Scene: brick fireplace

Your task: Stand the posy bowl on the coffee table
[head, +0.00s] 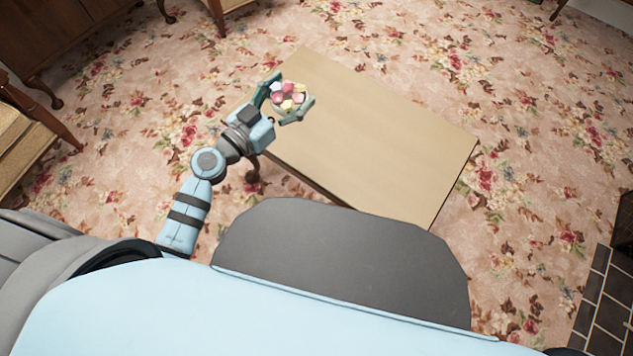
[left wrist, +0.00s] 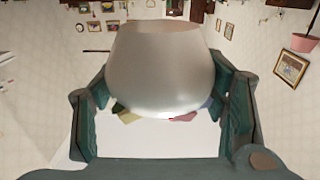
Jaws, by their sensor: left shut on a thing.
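The posy bowl (head: 289,97), filled with pink, red, yellow and white flowers, is between the fingers of my left gripper (head: 294,89), which is shut on it. In the left wrist view the smooth pale bowl (left wrist: 165,75) fills the middle, with a finger on each side; that picture appears upside down, and flower edges show past the bowl's rim. The tan wooden coffee table (head: 385,135) has a bare top. The bowl is over the table's far left part; I cannot tell whether its base touches the top. My right gripper is not in view.
Floral carpet (head: 530,150) surrounds the table. Dark wooden furniture (head: 50,40) stands at the far left, with a seat (head: 25,140) below it. A dark brick hearth (head: 605,300) is at the lower right. The rest of the tabletop is clear.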

